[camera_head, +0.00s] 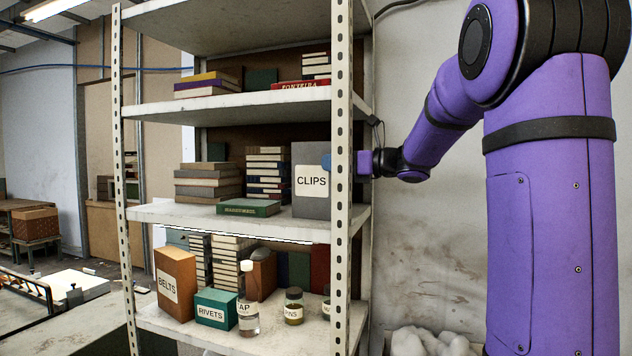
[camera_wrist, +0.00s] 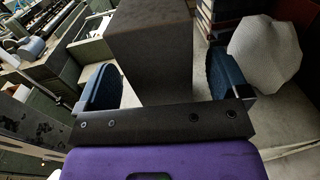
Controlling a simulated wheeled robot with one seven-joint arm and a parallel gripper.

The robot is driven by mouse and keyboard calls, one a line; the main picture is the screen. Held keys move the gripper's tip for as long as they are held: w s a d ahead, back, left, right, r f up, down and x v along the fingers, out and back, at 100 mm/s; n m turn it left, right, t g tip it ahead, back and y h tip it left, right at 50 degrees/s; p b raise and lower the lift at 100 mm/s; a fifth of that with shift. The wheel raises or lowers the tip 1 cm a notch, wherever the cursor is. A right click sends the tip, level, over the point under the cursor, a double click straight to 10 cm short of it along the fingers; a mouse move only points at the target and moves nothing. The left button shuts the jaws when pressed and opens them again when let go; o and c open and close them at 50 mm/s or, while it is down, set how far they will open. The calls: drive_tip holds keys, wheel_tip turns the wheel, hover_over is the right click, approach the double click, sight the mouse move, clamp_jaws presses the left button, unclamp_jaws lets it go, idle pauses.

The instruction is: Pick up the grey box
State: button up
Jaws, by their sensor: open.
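The grey box (camera_head: 311,205) with a white CLIPS label stands upright on the middle shelf, at its right end by the front post. In the wrist view the grey box (camera_wrist: 155,45) rises between the two dark blue fingers of my gripper (camera_wrist: 162,65). The fingers are spread, one on each side of the box, and do not look closed on it. In the head view my gripper (camera_head: 363,163) reaches in from the right at the box's height, partly hidden by the post. One blue fingertip shows just left of that post, close to the label.
A perforated post (camera_head: 341,270) stands in front of my gripper. A green book (camera_head: 248,208) lies left of the box, with book stacks (camera_head: 267,172) behind. The upper shelf (camera_head: 230,108) is overhead. A BELTS box (camera_head: 175,285), RIVETS box (camera_head: 215,309) and jars (camera_head: 293,306) stand below.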

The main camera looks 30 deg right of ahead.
drive_tip(key=x, duration=0.4)
drive_tip(key=shift+r, duration=0.1)
drive_tip(key=c, duration=1.2)
drive_tip(key=shift+a+r, duration=0.1)
drive_tip(key=shift+r, duration=0.05)
